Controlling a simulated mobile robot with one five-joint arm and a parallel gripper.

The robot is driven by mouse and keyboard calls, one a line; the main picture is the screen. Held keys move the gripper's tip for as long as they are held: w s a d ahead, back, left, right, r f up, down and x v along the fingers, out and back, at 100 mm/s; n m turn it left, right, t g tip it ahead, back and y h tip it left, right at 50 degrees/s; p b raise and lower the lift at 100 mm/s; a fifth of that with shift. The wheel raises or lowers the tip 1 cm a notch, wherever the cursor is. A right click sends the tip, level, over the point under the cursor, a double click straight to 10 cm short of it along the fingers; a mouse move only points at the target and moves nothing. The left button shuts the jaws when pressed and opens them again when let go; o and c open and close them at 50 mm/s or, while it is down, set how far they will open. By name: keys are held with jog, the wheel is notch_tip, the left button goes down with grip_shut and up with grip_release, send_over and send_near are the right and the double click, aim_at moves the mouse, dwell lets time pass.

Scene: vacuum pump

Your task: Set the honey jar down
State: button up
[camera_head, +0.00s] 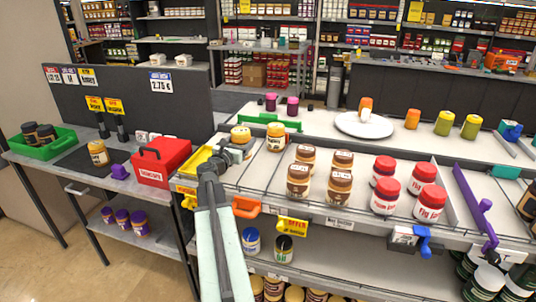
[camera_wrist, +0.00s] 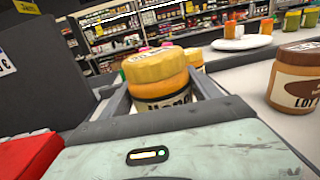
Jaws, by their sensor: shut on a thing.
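My gripper (camera_head: 238,148) is shut on a honey jar (camera_head: 241,134) with a yellow lid, at the left end of the shelf top. The held jar also shows large in the wrist view (camera_wrist: 158,75), upright between the two fingers (camera_wrist: 160,97). Its lower part is hidden by my gripper, so I cannot tell whether its base touches the shelf. A second yellow-lidded jar (camera_head: 276,136) stands on the shelf just to the right and behind; its lid shows behind the held jar in the wrist view (camera_wrist: 194,57).
Brown-lidded jars (camera_head: 299,181) and red-lidded jars (camera_head: 385,199) stand to the right on the shelf (camera_head: 262,185). A red box (camera_head: 162,160), another yellow-lidded jar (camera_head: 98,152) and a green tray (camera_head: 58,148) are on the left table. A yellow piece (camera_head: 195,161) lies left of my gripper.

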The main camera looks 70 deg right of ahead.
jog(key=s+d+f+b, duration=0.1)
jog(key=s+d, duration=0.2)
jog(key=s+d+f+b, duration=0.2)
jog(key=d, duration=0.1)
jog(key=s+d+f+b, duration=0.2)
jog(key=s+d, duration=0.1)
jog(key=shift+s, duration=0.3)
jog(key=o, duration=1.9)
jog(key=shift+r+p, duration=0.2)
jog(key=shift+p, duration=0.1)
jog(key=a, duration=1.2)
jog(key=shift+w+a, duration=0.1)
jog(key=shift+w, duration=0.05)
